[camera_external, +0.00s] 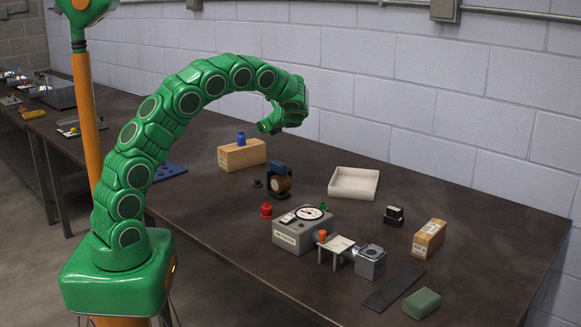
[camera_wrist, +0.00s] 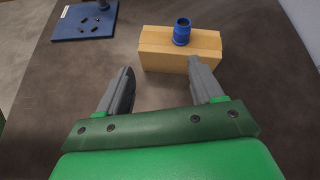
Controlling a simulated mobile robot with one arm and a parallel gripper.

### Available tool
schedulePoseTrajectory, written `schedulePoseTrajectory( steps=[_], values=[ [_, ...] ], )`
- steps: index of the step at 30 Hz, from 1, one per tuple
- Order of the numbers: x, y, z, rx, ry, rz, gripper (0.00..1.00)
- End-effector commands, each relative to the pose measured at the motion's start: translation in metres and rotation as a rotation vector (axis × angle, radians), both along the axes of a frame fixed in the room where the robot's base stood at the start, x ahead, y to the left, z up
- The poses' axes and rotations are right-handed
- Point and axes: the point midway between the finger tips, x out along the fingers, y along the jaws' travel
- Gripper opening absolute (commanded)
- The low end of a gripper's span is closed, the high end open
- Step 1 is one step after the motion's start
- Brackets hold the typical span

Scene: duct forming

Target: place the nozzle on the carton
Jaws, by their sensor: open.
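A blue nozzle (camera_external: 241,138) stands upright on top of a tan carton (camera_external: 236,158) at the back of the table. In the wrist view, the nozzle (camera_wrist: 182,33) rests on the carton's top (camera_wrist: 152,42), right of its middle. My gripper (camera_external: 268,126) is in the air to the right of the nozzle in the external view. In the wrist view, my gripper (camera_wrist: 159,68) has its fingers spread wide, with nothing between them. The nozzle and carton lie beyond the fingertips, and the right fingertip overlaps the carton's lower edge in the picture.
A blue plate with holes (camera_wrist: 84,22) lies left of the carton. A dark motor-like device (camera_external: 279,181), a red part (camera_external: 266,210), a grey gauge box (camera_external: 291,239) and a white tray (camera_external: 353,190) stand nearby. A smaller labelled box (camera_external: 429,239) is at the right.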

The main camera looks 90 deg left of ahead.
Motion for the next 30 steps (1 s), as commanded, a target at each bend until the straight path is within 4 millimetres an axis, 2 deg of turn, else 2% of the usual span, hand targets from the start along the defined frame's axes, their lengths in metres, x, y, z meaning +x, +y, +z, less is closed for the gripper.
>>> schedulePoseTrajectory(
  steps=[3, 12, 20, 30],
  values=[
    [0.003, -0.036, 0.016, 0.003, -0.069, 0.021, 0.66],
    [0.001, -0.124, 0.042, -0.005, -0.244, 0.091, 0.66],
    [-0.010, -0.204, 0.056, -0.036, -0.385, 0.157, 0.66],
    [-0.034, -0.309, 0.066, -0.102, -0.556, 0.252, 0.66]
  ],
)
